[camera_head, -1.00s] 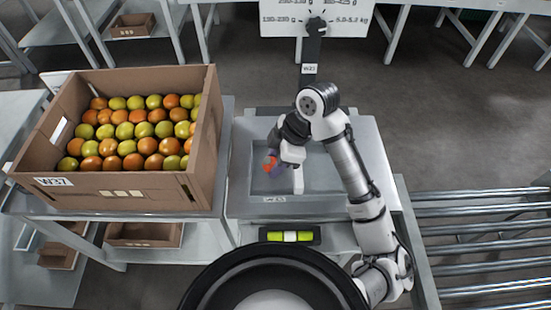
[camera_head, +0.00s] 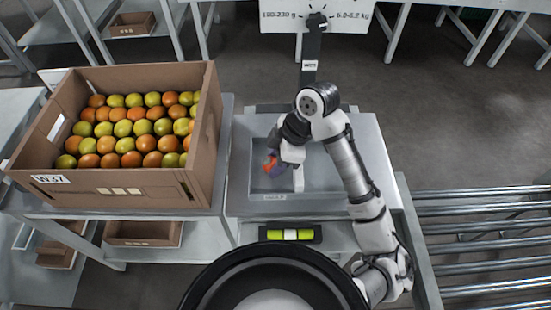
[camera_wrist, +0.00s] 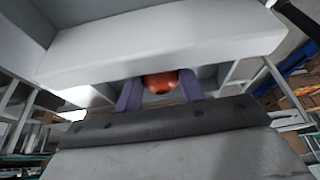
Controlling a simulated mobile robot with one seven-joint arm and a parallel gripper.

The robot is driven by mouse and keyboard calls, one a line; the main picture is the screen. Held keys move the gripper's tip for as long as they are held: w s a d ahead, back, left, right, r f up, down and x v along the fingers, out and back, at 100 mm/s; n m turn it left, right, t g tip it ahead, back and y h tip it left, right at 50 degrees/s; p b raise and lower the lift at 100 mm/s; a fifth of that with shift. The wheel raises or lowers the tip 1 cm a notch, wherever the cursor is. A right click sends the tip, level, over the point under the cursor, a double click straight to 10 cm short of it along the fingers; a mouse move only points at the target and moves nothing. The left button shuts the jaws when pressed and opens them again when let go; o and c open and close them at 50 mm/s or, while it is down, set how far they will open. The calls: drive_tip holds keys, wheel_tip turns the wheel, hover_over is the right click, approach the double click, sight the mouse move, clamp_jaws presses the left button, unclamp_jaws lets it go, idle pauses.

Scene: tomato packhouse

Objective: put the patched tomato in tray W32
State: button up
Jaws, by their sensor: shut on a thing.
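My gripper (camera_head: 272,166) is shut on a red-orange tomato (camera_head: 269,162), over the left part of a shallow grey tray (camera_head: 268,197) on the metal table. In the wrist view the tomato (camera_wrist: 160,82) sits between the two purple fingers (camera_wrist: 161,92), partly hidden by a pale edge in front. Whether the tomato bears a patch cannot be told. The label on the tray's front edge is too small to read surely. Whether the tomato touches the tray floor cannot be told.
A cardboard box (camera_head: 105,189) marked W37, full of orange and green tomatoes, stands left of the tray. A scale post with a sign (camera_head: 315,18) rises behind. A green-yellow level (camera_head: 290,234) lies on a lower shelf in front. Rollers (camera_head: 480,240) run at right.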

drive_tip(key=shift+f, duration=0.15)
drive_tip(key=o, duration=0.8)
drive_tip(key=c, duration=0.3)
drive_tip(key=shift+r+p, duration=2.85)
drive_tip(key=shift+r, duration=0.7)
